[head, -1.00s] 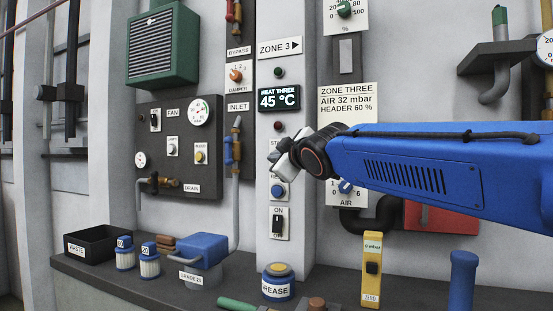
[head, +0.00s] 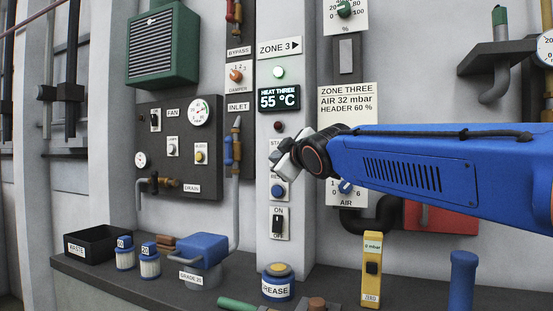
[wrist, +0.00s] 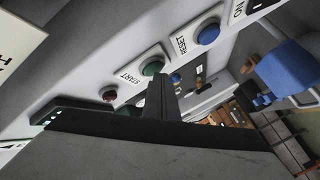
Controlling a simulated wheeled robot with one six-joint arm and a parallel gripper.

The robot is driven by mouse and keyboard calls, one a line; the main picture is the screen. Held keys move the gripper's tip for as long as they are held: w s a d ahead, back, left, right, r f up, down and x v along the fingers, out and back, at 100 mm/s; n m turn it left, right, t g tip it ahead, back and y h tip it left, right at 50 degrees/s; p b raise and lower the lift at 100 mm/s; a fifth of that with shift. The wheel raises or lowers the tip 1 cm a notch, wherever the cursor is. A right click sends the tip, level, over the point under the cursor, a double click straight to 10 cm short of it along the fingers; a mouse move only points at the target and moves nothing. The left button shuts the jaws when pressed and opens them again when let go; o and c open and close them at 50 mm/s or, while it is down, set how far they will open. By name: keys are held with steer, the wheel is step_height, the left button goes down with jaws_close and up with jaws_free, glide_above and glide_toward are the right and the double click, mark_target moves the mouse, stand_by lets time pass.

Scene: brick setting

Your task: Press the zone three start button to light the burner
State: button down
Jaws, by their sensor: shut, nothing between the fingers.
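The green start button (wrist: 153,68) sits on its white START plate (wrist: 136,74) in the wrist view. In the head view my gripper (head: 279,158) hides the button, and only part of the START plate (head: 275,143) shows. My gripper is shut and empty; its fingers (wrist: 163,88) end right by the green button, and I cannot tell whether they touch it. Above, the lamp (head: 279,72) under the ZONE 3 sign glows pale green. The display (head: 279,98) reads HEAT THREE 55 °C.
The blue reset button (wrist: 208,34) is beside the start button; it also shows in the head view (head: 278,191). An ON/OFF switch (head: 278,222) is lower. A dark red lamp (head: 278,127) is above the START plate. A grease tin (head: 278,283) stands on the ledge below.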

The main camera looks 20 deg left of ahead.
steer(key=shift+s, duration=0.85)
steer(key=shift+s+a, duration=0.1)
steer(key=s, duration=0.4)
steer(key=shift+s+a, duration=0.15)
steer(key=shift+s, duration=0.25)
stand_by(0.8)
